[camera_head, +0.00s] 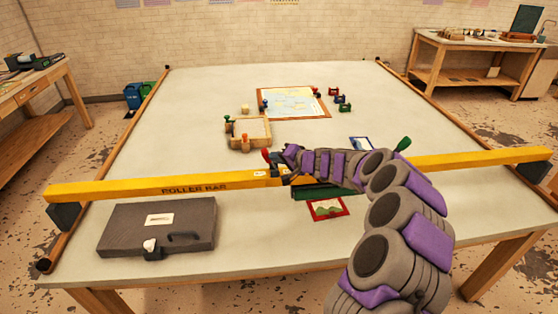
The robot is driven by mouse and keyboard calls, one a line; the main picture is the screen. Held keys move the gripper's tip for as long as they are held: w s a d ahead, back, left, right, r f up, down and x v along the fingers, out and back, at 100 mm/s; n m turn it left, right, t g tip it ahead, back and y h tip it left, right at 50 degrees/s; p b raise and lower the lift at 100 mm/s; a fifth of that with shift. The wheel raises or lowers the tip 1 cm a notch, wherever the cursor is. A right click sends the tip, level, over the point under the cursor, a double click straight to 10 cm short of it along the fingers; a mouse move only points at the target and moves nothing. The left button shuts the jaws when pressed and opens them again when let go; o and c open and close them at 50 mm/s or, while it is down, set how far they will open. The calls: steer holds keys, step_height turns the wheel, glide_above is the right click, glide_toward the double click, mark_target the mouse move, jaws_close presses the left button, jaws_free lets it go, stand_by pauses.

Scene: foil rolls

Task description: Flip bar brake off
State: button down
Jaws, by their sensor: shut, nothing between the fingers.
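The yellow roller bar (160,189) crosses the whole table from left to right, with "ROLLER BAR" lettered on its left half. A red knob (265,154) stands up at the bar's middle, close to the left of my gripper. A green-topped lever (404,144) stands up from the bar to the right of my arm. I cannot tell which of these is the brake. My gripper (282,163) is at the bar's middle, small and partly dark, and looks shut and empty. My arm hides part of the bar right of the gripper. I cannot tell whether the gripper touches the red knob.
A grey case (190,240) lies at the front left of the table (270,252). A red-framed picture (327,209) lies below my gripper. A wooden tray (232,142) with small pegs and a framed map (293,119) lie beyond the bar. Side rails run along both table edges.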

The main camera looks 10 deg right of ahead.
steer(key=shift+a+n+h, duration=0.6)
steer(key=shift+h, duration=0.2)
steer(key=shift+d, duration=0.15)
